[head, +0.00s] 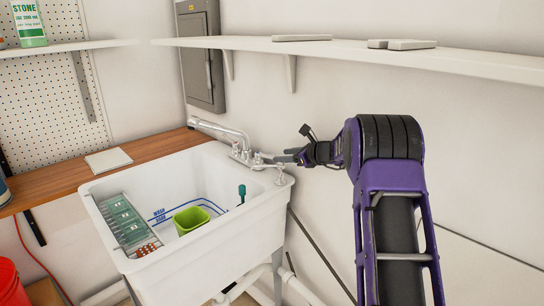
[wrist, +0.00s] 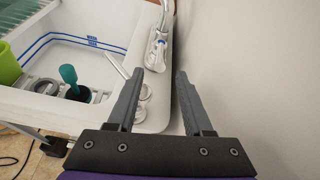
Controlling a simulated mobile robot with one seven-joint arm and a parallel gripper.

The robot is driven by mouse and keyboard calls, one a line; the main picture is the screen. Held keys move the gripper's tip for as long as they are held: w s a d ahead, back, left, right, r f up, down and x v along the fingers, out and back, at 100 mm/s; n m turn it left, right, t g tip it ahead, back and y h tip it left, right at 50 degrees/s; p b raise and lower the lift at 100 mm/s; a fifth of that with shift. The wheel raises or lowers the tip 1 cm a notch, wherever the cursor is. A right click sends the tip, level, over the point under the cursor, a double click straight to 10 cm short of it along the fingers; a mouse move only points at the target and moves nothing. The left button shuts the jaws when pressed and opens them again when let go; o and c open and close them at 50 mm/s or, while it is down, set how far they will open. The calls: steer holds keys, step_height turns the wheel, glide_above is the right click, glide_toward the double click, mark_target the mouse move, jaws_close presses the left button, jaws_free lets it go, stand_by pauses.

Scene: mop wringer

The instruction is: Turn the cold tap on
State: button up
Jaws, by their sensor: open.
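The chrome faucet (head: 222,131) stands at the back right corner of the white utility sink (head: 262,205), its spout reaching left. In the wrist view, a chrome tap fitting (wrist: 157,45) with a blue mark lies just beyond the fingertips. A second chrome fitting with a thin lever (wrist: 116,66) is beside the left finger, which partly covers it. Which handle is the cold one I cannot tell for sure. My gripper (head: 282,158) is at the faucet's right, close to the wall; in the wrist view (wrist: 161,75) its jaws are apart with nothing between them.
The wall (wrist: 250,70) is close on the gripper's right. A green cup (head: 191,219) and a teal-handled tool (head: 242,193) are in the sink. A shelf (head: 350,54) runs above. A wooden counter (head: 60,192) adjoins the sink on the left.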

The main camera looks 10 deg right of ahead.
mark_target(272, 156)
steer(key=p+x, duration=0.1)
steer(key=x, duration=0.6)
steer(key=shift+c, duration=0.2)
jaws_close()
stand_by(1.2)
